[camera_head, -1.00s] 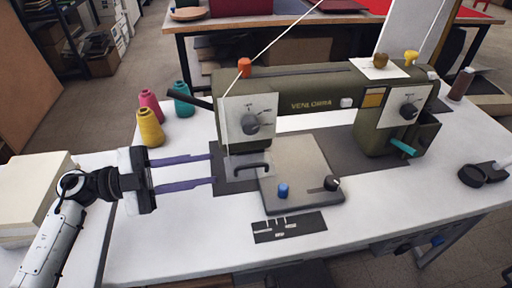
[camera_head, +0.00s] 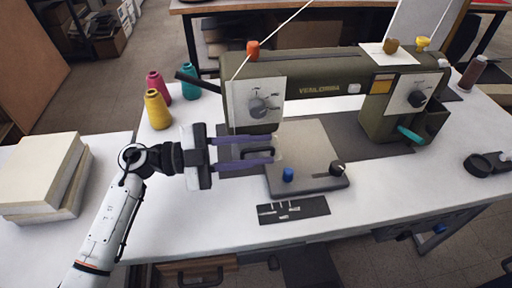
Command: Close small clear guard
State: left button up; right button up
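The olive sewing machine (camera_head: 318,88) stands on the white table. Below its left head is a dark curved handle (camera_head: 255,152), beside the grey work plate (camera_head: 315,150). A faint, see-through edge near the needle area may be the clear guard, but its outline and angle are hard to make out. My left gripper (camera_head: 273,151) is open. Its two purple fingers reach in from the left under the head, one on the far side and one on the near side of the dark handle. I cannot tell if they touch it. My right gripper is not in view.
Yellow (camera_head: 157,109), pink (camera_head: 156,87) and teal (camera_head: 189,81) thread cones stand left of the machine. A blue knob (camera_head: 288,174) and a black knob (camera_head: 337,167) sit on the work plate. A dark tool mat (camera_head: 293,209) lies in front. The table's front is mostly clear.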

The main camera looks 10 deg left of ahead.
pick_arm(q)
jog(key=c, duration=0.6)
grip_shut()
jog(key=shift+a, duration=0.1)
